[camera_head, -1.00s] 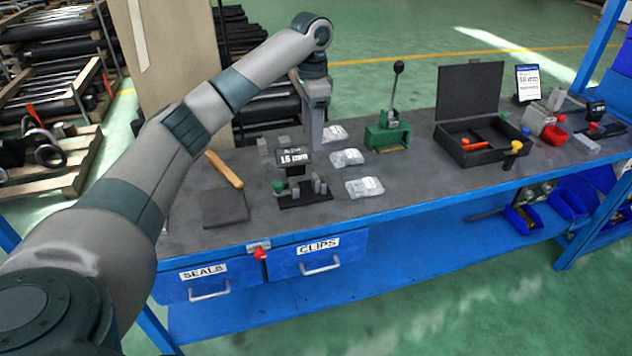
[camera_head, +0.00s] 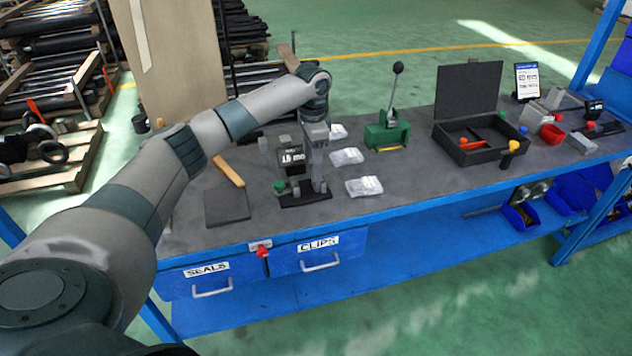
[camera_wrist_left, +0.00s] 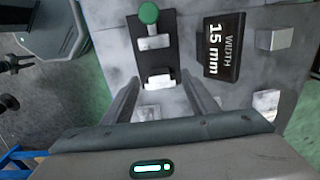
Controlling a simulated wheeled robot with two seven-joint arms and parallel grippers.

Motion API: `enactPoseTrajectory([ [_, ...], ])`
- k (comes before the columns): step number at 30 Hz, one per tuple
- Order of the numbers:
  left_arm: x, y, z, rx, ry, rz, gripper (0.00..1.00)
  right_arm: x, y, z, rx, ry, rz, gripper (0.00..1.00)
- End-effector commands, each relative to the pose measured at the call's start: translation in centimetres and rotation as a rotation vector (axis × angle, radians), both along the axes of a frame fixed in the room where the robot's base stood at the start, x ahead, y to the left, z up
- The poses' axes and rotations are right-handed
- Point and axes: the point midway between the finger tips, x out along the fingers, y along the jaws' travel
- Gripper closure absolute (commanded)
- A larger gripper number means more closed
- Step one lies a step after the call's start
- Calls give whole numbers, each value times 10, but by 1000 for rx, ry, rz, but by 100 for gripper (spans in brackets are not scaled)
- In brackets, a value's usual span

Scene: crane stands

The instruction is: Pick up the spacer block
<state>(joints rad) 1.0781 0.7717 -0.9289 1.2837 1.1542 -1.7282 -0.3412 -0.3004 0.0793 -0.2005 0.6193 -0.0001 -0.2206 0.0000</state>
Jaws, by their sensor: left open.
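A black stand (camera_wrist_left: 150,40) has a green knob (camera_wrist_left: 149,13) and small pale grey blocks on it. One grey block (camera_wrist_left: 158,79) is at its near end in the left wrist view, and another (camera_wrist_left: 153,42) is nearer the knob. Grey cubes (camera_wrist_left: 274,38) (camera_wrist_left: 266,100) lie to the right, past the black "WIDTH 15 mm" sign (camera_wrist_left: 222,50). I cannot tell for sure which block is the spacer block. My left gripper (camera_head: 318,188) is over the right end of the stand. It is open, with its fingers (camera_wrist_left: 162,82) on either side of the near-end block; contact cannot be told.
Clear bags (camera_head: 363,187) lie right of the stand. A green lever press (camera_head: 387,132) and an open black case (camera_head: 480,148) stand farther right. A dark pad (camera_head: 227,207) and a wooden-handled tool (camera_head: 228,172) lie left. The blue bench edge is in front.

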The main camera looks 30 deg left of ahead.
Motion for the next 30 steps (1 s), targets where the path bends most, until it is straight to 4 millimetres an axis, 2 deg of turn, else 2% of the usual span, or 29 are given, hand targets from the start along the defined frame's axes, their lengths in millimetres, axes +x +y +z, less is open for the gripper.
enactPoseTrajectory([
  [5, 0, -1, -5, 0, 1, 0, 47, 1, 0, 7, 0, -1, 0, 62],
  [11, 0, -4, -27, 0, 4, 0, 47, 1, 0, 23, 0, -2, 0, 62],
  [17, 0, -4, -49, 1, 1, 0, 47, 2, 0, 27, -1, -2, 0, 62],
  [30, 0, -4, -52, 1, -1, 0, 47, 2, -1, 26, 0, -3, -1, 62],
])
